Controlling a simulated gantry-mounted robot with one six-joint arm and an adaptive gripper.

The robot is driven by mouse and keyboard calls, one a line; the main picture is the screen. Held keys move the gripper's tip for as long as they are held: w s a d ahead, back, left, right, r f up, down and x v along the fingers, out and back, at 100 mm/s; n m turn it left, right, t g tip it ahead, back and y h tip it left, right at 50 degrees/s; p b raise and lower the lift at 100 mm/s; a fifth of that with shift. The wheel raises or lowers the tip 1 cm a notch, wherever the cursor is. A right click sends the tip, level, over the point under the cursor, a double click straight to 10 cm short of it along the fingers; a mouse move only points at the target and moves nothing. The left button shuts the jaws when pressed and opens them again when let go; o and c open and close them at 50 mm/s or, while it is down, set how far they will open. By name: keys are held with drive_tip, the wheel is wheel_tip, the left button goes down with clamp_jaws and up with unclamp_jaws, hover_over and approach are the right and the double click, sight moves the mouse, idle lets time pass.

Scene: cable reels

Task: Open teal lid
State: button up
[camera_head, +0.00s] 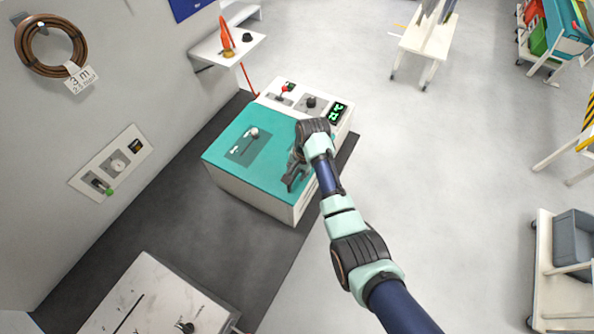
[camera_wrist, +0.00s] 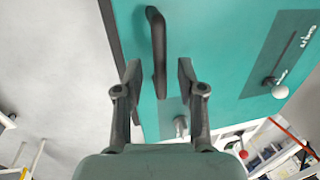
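The teal lid (camera_head: 258,150) lies flat and closed on top of a white machine cabinet (camera_head: 247,192). A dark bar handle (camera_wrist: 157,45) is fixed near the lid's edge in the wrist view, where the teal lid (camera_wrist: 220,50) fills much of the picture. My gripper (camera_wrist: 159,74) is open, with one finger on each side of the handle's near end. I cannot tell whether either finger touches it. In the head view my gripper (camera_head: 291,178) is over the lid's right front part, and the arm and gripper partly hide that area.
A small lever with a pale ball (camera_head: 253,132) stands on the lid. A wall shelf (camera_head: 229,49) is behind.

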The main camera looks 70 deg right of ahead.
clamp_jaws()
idle(0.4)
